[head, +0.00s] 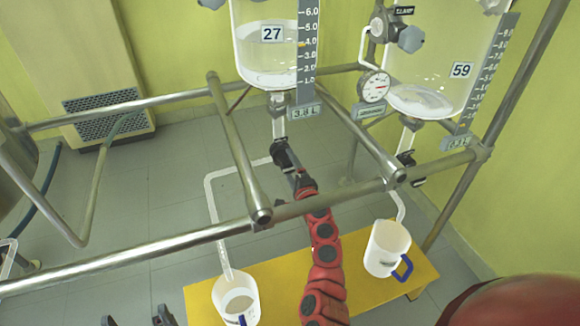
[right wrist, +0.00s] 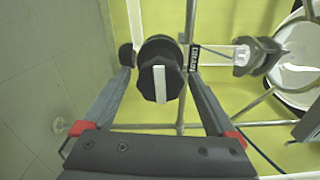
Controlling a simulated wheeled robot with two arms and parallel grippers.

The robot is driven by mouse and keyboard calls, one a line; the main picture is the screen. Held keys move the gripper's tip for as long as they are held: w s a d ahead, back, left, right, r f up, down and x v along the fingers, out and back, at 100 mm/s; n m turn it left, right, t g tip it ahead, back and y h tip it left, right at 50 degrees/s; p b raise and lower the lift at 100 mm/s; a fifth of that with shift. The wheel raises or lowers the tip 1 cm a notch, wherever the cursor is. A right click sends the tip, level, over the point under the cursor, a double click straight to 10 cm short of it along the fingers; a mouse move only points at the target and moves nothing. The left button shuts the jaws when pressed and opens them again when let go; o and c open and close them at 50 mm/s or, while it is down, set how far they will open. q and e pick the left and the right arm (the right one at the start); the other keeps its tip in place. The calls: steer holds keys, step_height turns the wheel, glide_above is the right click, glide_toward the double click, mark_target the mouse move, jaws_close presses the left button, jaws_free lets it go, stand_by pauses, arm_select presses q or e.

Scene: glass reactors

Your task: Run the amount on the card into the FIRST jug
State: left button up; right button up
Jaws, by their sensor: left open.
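My right gripper (head: 300,182) is at this valve. In the right wrist view its fingers (right wrist: 160,58) stand on either side of a black knob (right wrist: 160,85) with a white stripe; contact is unclear. My left gripper (head: 136,321) is open and empty at the bottom left.
Reactor 59 (head: 430,65) stands at right with a gauge (head: 374,88), its own valve (head: 405,158) and a second white jug (head: 386,248) with a blue handle. Both jugs stand on a yellow bench (head: 285,272). Steel rails (head: 150,252) cross in front of the reactors.

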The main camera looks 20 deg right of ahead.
steer(key=shift+s, duration=0.65)
steer(key=s+p, duration=0.1)
steer(key=s, duration=1.5)
steer(key=shift+d, duration=0.3)
steer(key=shift+f+p, duration=0.1)
steer(key=shift+p, duration=0.2)
